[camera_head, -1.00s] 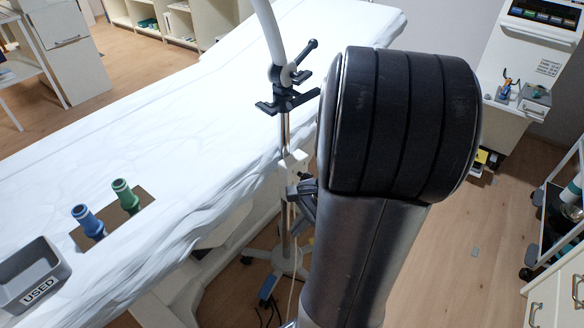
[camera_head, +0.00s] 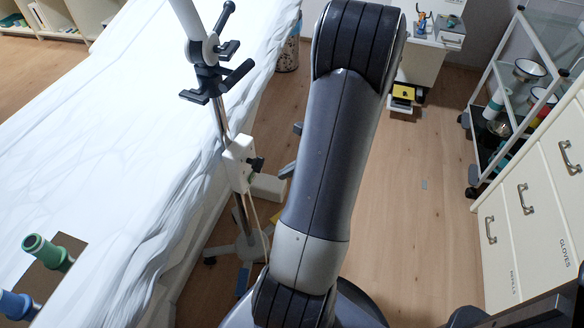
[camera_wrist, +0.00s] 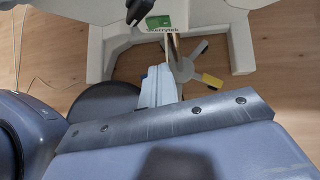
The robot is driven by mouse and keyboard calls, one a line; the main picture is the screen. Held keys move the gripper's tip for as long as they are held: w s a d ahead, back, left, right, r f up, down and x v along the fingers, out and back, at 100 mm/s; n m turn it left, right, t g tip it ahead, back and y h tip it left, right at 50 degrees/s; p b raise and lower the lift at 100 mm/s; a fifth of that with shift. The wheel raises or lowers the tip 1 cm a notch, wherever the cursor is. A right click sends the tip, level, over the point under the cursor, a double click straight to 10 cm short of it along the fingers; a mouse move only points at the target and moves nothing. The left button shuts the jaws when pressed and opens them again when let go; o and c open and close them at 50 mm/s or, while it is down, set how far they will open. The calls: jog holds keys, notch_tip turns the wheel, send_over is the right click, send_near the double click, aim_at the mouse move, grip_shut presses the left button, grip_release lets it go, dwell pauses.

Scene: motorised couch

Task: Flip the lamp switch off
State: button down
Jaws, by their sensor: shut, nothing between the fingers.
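The lamp's upright stand shows left of centre in the head view, beside the couch. Its white tube enters a black clamp joint (camera_head: 212,62) with a lever. Lower on the metal pole is a white block (camera_head: 238,163) with a black knob. The lamp head is outside the picture, and I cannot make out which part is the switch. My arm rises right of the stand, apart from it in the picture.
A trolley (camera_head: 490,65) and drawer cabinet (camera_head: 530,190) stand right. Wooden floor (camera_head: 425,150) lies clear between. The wrist view shows a white base (camera_wrist: 105,50).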

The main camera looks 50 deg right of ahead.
aim_at(251, 180)
jog(key=shift+w+a+f+b, duration=0.2)
jog(key=shift+w+a+f, duration=0.4)
jog(key=shift+w, duration=0.45)
jog(key=shift+w+a+f+b, duration=0.15)
jog(key=shift+w+a+f, duration=0.4)
jog(key=shift+w+a, duration=0.35)
jog(key=shift+w+a+f+b, duration=0.2)
jog(key=shift+w+a+f, duration=0.35)
jog(key=shift+w, duration=0.6)
jog(key=shift+w+a+f+m+h+b, duration=0.1)
jog(key=shift+w+a+m+h+b, duration=0.15)
jog(key=shift+m+h+b, duration=0.25)
jog(key=shift+a+m+t+h+b, duration=0.2)
jog(key=shift+m+t+h+b, duration=0.2)
jog(key=shift+m+b, duration=0.25)
jog(key=shift+a+r, duration=0.15)
jog(key=shift+r, duration=0.05)
jog(key=shift+w, duration=0.1)
